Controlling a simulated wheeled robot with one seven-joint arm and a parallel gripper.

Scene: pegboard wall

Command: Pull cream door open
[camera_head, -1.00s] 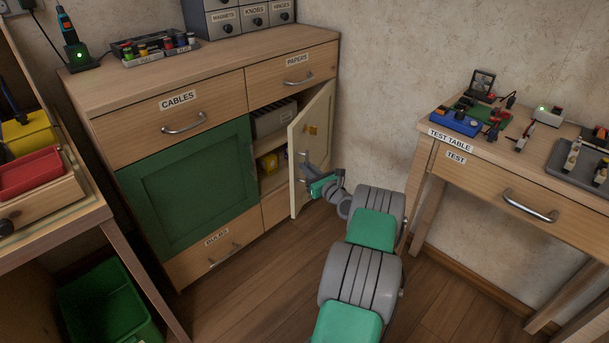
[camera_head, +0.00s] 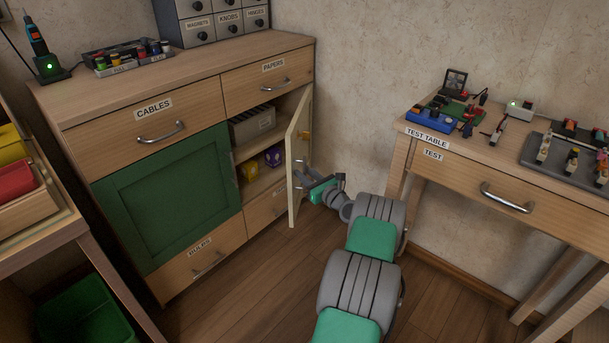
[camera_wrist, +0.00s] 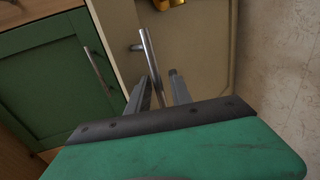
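The cream door (camera_head: 303,140) stands open, swung out from the right side of the cabinet and seen nearly edge-on. The handle's lower end is hidden behind the gripper body.
The open compartment shows a grey box (camera_head: 252,125) above and yellow and purple items (camera_head: 273,156) below. A closed green door (camera_head: 170,195) is to the left. The test table (camera_head: 480,165) stands to the right, near my arm. Wooden floor (camera_head: 235,300) is clear in front.

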